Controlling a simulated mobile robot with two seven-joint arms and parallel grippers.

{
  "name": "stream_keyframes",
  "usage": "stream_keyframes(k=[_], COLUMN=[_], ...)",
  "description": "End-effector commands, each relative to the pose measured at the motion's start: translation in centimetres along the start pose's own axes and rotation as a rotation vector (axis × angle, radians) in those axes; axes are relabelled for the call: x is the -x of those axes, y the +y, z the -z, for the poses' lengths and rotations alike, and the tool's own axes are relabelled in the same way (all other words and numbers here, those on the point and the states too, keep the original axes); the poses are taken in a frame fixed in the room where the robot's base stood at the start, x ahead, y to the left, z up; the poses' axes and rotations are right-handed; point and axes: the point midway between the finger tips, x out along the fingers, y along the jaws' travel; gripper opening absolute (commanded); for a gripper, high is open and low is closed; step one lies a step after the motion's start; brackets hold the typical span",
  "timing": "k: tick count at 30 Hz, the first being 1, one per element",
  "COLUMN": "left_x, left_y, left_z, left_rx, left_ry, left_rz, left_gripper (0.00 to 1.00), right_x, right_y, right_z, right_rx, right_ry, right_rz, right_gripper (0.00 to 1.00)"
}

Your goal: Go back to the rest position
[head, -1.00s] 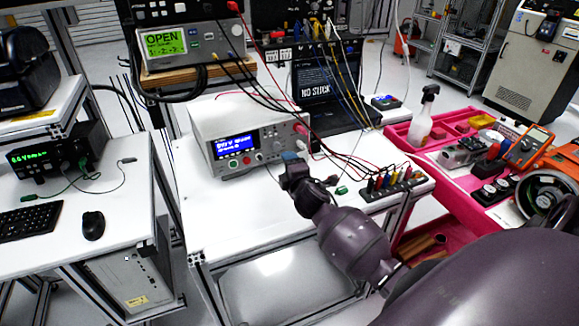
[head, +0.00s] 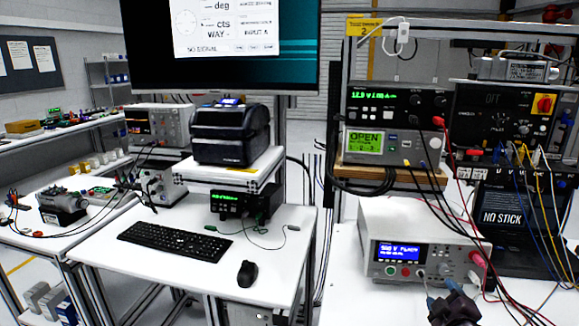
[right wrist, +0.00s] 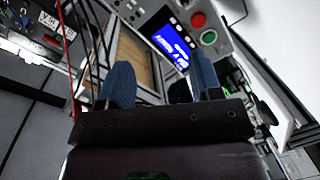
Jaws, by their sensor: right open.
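My right gripper (head: 446,300) shows at the bottom edge of the head view, at the lower right, just in front of the white bench instrument with a blue display (head: 410,250). In the right wrist view the two blue fingers of this gripper (right wrist: 162,78) stand apart with nothing between them. Beyond them the same instrument shows, tilted, with its blue display (right wrist: 171,45) and a red and a green button. My left gripper is in neither view.
Red, black, yellow and blue cables hang at the right by the laptop (head: 505,220). A stack of instruments (head: 395,125) stands on a shelf above. A keyboard (head: 175,241) and mouse (head: 247,273) lie on the left table. A large monitor (head: 220,75) hangs above it.

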Motion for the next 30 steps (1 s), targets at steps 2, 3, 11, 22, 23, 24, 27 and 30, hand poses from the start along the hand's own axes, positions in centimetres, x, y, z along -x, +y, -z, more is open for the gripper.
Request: stream_keyframes(k=[2, 3, 11, 22, 23, 24, 27, 30], left_x=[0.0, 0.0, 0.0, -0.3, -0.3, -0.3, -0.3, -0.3], left_y=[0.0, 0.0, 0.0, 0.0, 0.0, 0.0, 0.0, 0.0], left_z=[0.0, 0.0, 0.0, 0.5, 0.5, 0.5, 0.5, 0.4], left_rx=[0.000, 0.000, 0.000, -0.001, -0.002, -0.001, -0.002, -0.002], left_ry=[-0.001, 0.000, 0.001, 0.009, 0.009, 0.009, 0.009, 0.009], left_rz=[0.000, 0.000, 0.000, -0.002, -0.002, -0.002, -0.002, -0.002], left_gripper=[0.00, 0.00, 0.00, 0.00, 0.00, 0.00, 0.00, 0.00], right_x=[1.8, 2.7, 9.8, 23.4, 24.2, 25.1, 26.7, 27.4], right_y=[-1.9, -2.7, -8.7, -16.9, -17.3, -17.9, -18.7, -19.0], right_z=[0.4, 0.4, -0.1, -3.8, -4.2, -4.7, -5.8, -6.2], right_rx=[-0.144, -0.211, -0.577, -0.865, -0.868, -0.871, -0.873, -0.872], right_ry=[0.017, 0.021, -0.007, -0.198, -0.214, -0.235, -0.273, -0.288], right_rz=[0.043, 0.064, 0.202, 0.356, 0.361, 0.368, 0.377, 0.381], right_gripper=[0.59, 0.59, 0.59, 0.59, 0.59, 0.59, 0.59, 0.59])
